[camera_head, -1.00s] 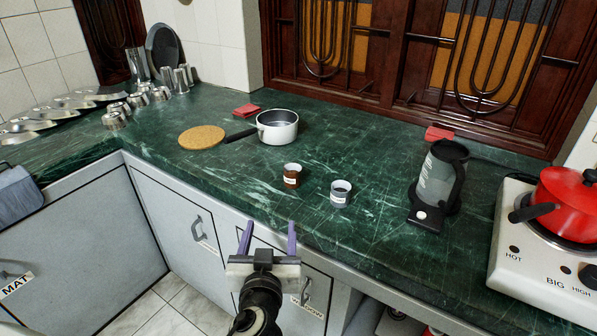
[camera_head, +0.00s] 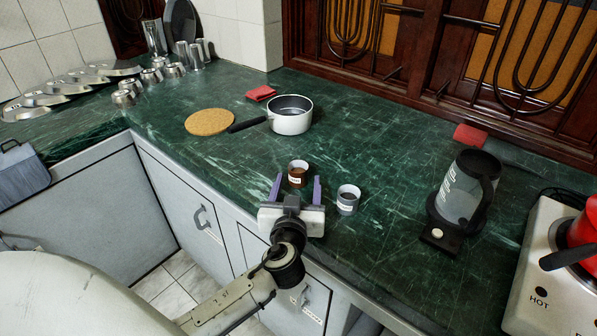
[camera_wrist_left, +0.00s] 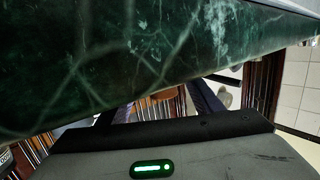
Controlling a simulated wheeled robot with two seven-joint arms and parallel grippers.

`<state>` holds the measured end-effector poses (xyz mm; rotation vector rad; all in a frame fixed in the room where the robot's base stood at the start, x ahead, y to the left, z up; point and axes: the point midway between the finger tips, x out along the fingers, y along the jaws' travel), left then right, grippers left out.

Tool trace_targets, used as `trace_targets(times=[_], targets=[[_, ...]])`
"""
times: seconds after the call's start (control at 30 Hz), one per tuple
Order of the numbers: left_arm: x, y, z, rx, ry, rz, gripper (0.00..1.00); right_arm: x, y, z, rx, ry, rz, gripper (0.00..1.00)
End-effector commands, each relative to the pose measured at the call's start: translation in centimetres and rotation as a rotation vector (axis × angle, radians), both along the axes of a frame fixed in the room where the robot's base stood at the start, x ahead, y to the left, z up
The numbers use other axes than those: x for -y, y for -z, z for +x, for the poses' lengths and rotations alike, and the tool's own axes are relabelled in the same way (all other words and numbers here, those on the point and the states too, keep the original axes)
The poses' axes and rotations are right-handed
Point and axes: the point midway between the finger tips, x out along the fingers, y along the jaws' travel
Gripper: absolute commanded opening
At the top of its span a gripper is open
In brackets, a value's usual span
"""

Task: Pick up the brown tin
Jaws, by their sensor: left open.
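The brown tin (camera_head: 297,176), small with a white label and pale rim, stands upright on the green marble counter (camera_head: 375,150). My left gripper (camera_head: 296,184) is open, its two purple fingers pointing at the tin from the counter's front edge. The tin appears at or just beyond the gap between the fingertips; I cannot tell whether it is fully between them. In the left wrist view the dark fingers (camera_wrist_left: 165,108) are spread, and the counter's edge fills the top. I cannot make out the tin there. My right gripper is not in view.
A similar grey tin (camera_head: 348,198) stands close to the right of the fingers. A white pan (camera_head: 289,121) and round cork mat (camera_head: 209,122) lie behind. A blender-like jug (camera_head: 462,190) and white stove (camera_head: 545,270) stand to the right.

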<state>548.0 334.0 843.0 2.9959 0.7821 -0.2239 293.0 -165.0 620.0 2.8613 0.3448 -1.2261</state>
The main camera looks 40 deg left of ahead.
Motion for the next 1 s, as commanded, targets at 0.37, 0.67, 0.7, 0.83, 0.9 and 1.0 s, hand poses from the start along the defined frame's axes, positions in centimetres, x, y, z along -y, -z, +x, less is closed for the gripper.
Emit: trace_targets(times=[0.37, 0.67, 0.7, 0.83, 0.9, 1.0], targets=[[-2.0, 0.5, 3.1, -0.001, 0.000, 0.000, 0.60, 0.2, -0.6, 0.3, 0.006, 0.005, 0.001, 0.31], [-2.0, 0.5, 3.0, -0.001, 0.000, 0.000, 0.34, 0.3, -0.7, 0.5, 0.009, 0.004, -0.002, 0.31], [-2.0, 0.5, 3.0, -0.001, 0.000, 0.000, 0.28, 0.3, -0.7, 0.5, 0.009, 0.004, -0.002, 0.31], [-2.0, 0.5, 3.0, -0.001, 0.000, 0.000, 0.16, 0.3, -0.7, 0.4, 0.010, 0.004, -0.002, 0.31], [-2.0, 0.5, 3.0, -0.001, 0.000, 0.000, 0.16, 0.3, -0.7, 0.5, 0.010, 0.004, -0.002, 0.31], [-2.0, 0.4, 3.0, 0.000, 0.000, -0.001, 0.16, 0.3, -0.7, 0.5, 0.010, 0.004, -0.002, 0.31]])
